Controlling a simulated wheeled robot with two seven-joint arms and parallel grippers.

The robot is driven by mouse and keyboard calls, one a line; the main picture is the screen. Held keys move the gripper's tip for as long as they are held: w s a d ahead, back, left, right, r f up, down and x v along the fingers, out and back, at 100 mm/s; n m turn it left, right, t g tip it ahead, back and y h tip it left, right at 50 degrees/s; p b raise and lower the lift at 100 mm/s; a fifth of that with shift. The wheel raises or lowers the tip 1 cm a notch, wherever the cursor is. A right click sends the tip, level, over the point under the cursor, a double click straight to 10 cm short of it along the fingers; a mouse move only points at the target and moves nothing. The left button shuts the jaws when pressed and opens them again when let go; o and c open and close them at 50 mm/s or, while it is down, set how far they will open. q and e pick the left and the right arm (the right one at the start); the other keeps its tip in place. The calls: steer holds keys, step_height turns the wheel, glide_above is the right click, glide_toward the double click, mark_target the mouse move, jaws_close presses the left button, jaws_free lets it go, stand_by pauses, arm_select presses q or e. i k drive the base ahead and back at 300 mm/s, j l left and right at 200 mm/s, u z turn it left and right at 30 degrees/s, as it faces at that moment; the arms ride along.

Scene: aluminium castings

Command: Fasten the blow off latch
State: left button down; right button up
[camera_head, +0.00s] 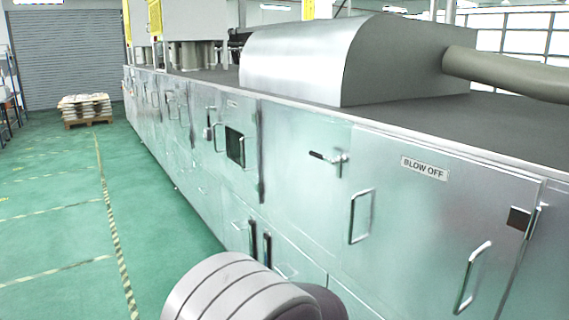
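The blow off door (420,225) is a metal panel on the right of the long cabinet, labelled BLOW OFF (424,168). It looks flush with the front. The latch (340,160) is at its upper left edge. Its black-tipped lever (322,156) points left, nearly level, away from the door. Nothing touches the latch. The door has two upright loop handles, left (362,216) and right (472,278).
A grey ribbed part of my arm fills the bottom centre, hiding lower panels. A neighbouring door with a dark window (235,146) has a latch (208,131) with its lever hanging down. A hood (305,65) and pipe (505,75) sit on top. Green floor (60,225) is clear at left.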

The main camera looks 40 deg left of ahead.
mark_target(343, 159)
steer(key=u, duration=1.25)
steer(key=i+j, duration=0.35)
steer(key=i, duration=0.2)
steer(key=i+j, duration=0.35)
steer(key=i, duration=0.2)
steer(key=i+j, duration=0.4)
steer(key=i, duration=0.2)
steer(key=i+j+z, duration=0.1)
steer(key=i+j, duration=0.25)
steer(key=i, duration=0.2)
